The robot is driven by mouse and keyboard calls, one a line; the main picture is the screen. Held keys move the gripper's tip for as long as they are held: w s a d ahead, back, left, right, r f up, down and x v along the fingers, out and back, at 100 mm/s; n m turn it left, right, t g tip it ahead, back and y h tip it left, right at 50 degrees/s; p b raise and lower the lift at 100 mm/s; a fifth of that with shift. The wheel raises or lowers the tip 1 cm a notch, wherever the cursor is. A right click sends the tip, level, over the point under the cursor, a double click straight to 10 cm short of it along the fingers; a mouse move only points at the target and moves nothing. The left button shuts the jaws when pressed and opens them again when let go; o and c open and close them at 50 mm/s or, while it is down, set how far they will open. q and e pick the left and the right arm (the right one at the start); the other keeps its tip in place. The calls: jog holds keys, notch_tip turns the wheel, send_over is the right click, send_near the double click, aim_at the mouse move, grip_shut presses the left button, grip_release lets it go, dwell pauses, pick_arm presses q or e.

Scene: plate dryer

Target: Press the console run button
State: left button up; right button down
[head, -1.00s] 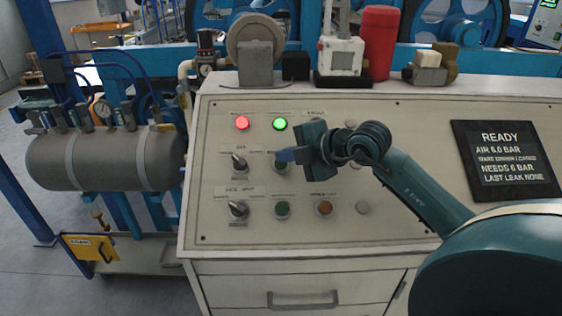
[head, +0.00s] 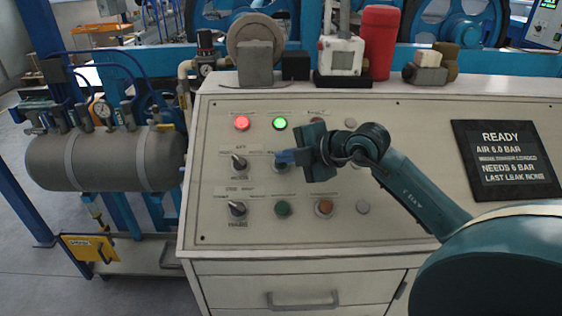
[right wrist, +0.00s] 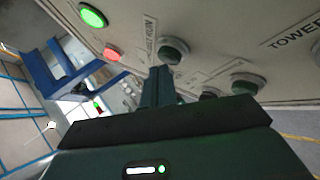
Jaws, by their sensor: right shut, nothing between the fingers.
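The sloped console panel (head: 400,190) carries lamps, knobs and buttons. A dark green button (right wrist: 172,50) in the right wrist view has a label ending in "RUN" beside it. In the head view this green button (head: 281,166) is partly hidden by my fingers. My right gripper (head: 281,157) is shut and empty, its fingertips over that button. In the right wrist view the closed fingers (right wrist: 158,72) point at the panel just below the button. I cannot tell whether they touch it. My left gripper is not in view.
A lit red lamp (head: 242,123) and green lamp (head: 280,123) sit above the button. Selector knobs (head: 239,162) stand to its left. A dark display (head: 507,160) reads READY.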

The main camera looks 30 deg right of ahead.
jog(key=shift+w+d+f, duration=0.1)
jog(key=shift+w+f, duration=0.05)
jog(key=shift+f, duration=0.15)
dwell(0.4)
jog(key=shift+f, duration=0.1)
dwell(0.4)
jog(key=shift+s+a+r+p, duration=0.1)
jog(key=shift+s+r+p, duration=0.15)
jog(key=shift+r, duration=0.15)
jog(key=shift+s+a+r+p, duration=0.1)
jog(key=shift+r+p, duration=0.1)
jog(key=shift+r, duration=0.15)
jog(key=r+p, duration=0.1)
jog(key=s+a+r+p, duration=0.1)
jog(key=r, duration=0.1)
jog(key=s+r+p, duration=0.1)
jog(key=shift+a+r+p, duration=0.15)
jog(key=shift+p, duration=0.25)
dwell(0.7)
